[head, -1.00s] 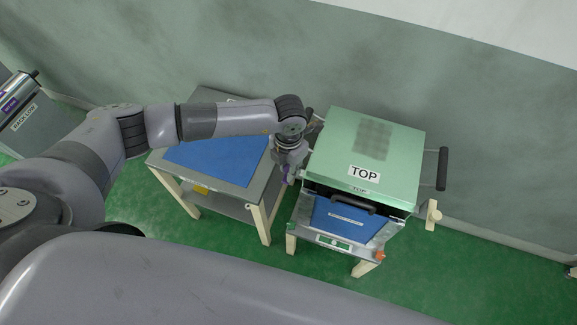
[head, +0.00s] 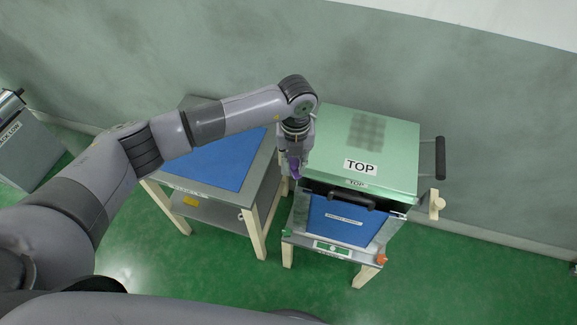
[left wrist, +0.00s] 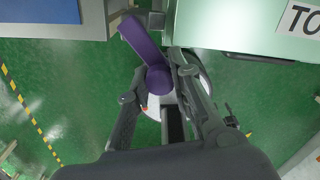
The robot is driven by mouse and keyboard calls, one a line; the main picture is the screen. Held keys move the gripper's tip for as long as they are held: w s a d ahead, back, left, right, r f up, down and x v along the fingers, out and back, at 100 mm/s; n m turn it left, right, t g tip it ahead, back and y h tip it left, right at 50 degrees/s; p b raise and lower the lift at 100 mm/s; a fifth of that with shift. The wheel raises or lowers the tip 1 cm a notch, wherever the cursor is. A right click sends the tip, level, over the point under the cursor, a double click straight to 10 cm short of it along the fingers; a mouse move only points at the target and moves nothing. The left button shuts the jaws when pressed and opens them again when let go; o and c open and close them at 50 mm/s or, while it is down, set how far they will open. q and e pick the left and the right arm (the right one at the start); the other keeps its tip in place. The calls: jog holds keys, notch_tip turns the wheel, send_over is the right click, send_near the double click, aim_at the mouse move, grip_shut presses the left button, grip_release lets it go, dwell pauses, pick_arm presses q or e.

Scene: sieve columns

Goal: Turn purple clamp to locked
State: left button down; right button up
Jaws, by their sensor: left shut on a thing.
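The purple clamp (head: 295,169) is at the left side of the green sieve unit marked TOP (head: 392,145), near its front left corner. In the left wrist view its purple lever (left wrist: 140,42) points up and slightly left from a round purple hub (left wrist: 158,79). My left gripper (head: 294,160) is on the clamp from above. In the left wrist view its fingers (left wrist: 157,84) lie on both sides of the hub, shut on it. The clamp's seat is partly hidden by the fingers. My right gripper is not in view.
A side table with a blue top (head: 215,160) stands left of the sieve unit, with a narrow gap between them. A black front handle (head: 350,203) and a black side handle (head: 440,158) stick out. A beige clamp (head: 436,204) is at the right. Green floor in front is clear.

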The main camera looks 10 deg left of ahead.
pick_arm(q)
jog(key=n, duration=0.1)
jog(key=w+d+n+b, duration=0.1)
jog(key=n, duration=0.1)
jog(key=w+n+b, duration=0.1)
jog(key=n, duration=0.1)
jog(key=shift+d, duration=0.3)
jog(key=shift+w+d+n+b, duration=0.1)
jog(key=shift+w+n+b, duration=0.25)
jog(key=shift+n, duration=0.8)
jog(key=shift+w+d+n+b, duration=0.15)
jog(key=shift+w+n, duration=0.3)
jog(key=shift+n, duration=0.7)
jog(key=c, duration=1.4)
grip_release()
jog(key=shift+c, duration=0.2)
jog(key=shift+r, duration=0.1)
notch_tip(320, 180, up, 12)
